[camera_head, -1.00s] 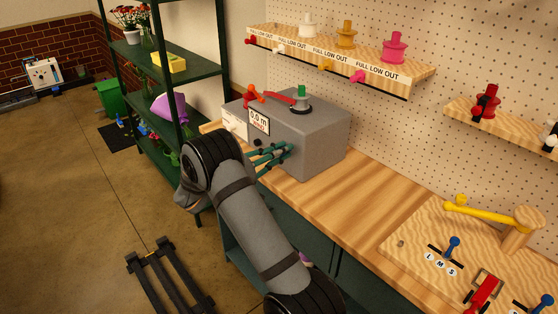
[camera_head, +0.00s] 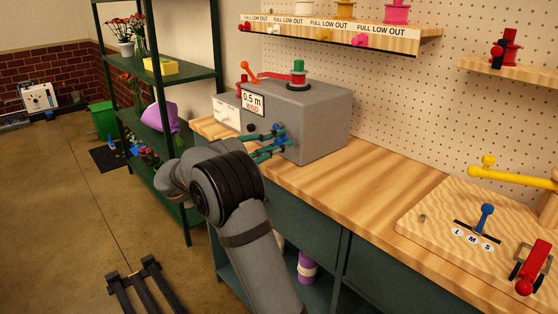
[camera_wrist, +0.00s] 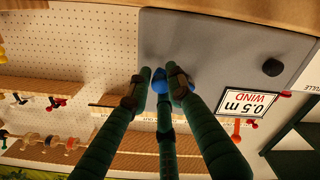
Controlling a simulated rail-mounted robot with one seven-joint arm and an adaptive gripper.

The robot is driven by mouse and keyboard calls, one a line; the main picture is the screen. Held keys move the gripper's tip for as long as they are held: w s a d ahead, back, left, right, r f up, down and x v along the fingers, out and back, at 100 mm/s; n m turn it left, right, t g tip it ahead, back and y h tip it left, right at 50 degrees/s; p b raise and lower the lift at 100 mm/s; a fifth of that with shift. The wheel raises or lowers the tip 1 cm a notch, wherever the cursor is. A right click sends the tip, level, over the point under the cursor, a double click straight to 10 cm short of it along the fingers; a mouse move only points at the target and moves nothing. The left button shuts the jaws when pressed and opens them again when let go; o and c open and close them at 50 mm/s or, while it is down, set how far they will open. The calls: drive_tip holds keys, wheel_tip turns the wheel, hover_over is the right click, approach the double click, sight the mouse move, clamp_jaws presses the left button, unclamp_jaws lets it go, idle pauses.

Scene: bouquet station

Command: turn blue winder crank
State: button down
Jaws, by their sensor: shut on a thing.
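The grey winder box (camera_head: 325,120) stands on the wooden bench, its sign (camera_head: 253,101) reading "0.5 m WIND". The blue crank knob (camera_head: 281,128) is on its front face, mostly covered by my fingers. My gripper (camera_head: 278,142) has dark green fingers and is shut on the blue knob. The wrist view, upside down, shows the knob (camera_wrist: 180,88) between my fingertips (camera_wrist: 163,84); the crank's arm is hidden. On top of the box, a spool (camera_head: 298,74) with a green top carries red material, and a red strip runs to it from the left.
A shelf above holds a row of coloured spools (camera_head: 397,12). A board with a blue lever (camera_head: 485,217) and a red clamp-like part (camera_head: 533,265) lies at the right. The bench (camera_head: 350,180) between is clear. A green rack (camera_head: 190,75) with flowers stands at left.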

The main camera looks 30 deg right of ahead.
drive_tip(key=f+m+b, duration=0.1)
drive_tip(key=m+b, duration=0.1)
drive_tip(key=b, duration=0.2)
drive_tip(key=w+f+m+b, duration=0.1)
drive_tip(key=f+m+b, duration=0.1)
drive_tip(key=b, duration=0.2)
drive_tip(key=shift+a+m, duration=0.15)
drive_tip(key=shift+m, duration=0.15)
drive_tip(key=m+b, duration=0.1)
drive_tip(key=w+m+b, duration=0.1)
drive_tip(key=m+b, duration=0.2)
drive_tip(key=b, duration=0.1)
drive_tip(key=shift+w+a+f+m, duration=0.2)
drive_tip(key=shift+w+f+m, duration=0.1)
drive_tip(key=m, duration=0.1)
drive_tip(key=w+m+b, duration=0.1)
drive_tip(key=m, duration=0.1)
drive_tip(key=w+m+b, duration=0.1)
drive_tip(key=shift+a+r, duration=0.1)
drive_tip(key=shift+a, duration=0.15)
drive_tip(key=shift+w+a+r+m, duration=0.2)
drive_tip(key=shift+w+m, duration=0.25)
drive_tip(key=shift+m, duration=0.7)
drive_tip(key=shift+w+a+r+m, duration=0.1)
drive_tip(key=shift+w+r+m, duration=0.25)
drive_tip(key=shift+m, duration=0.8)
drive_tip(key=shift+w, duration=0.1)
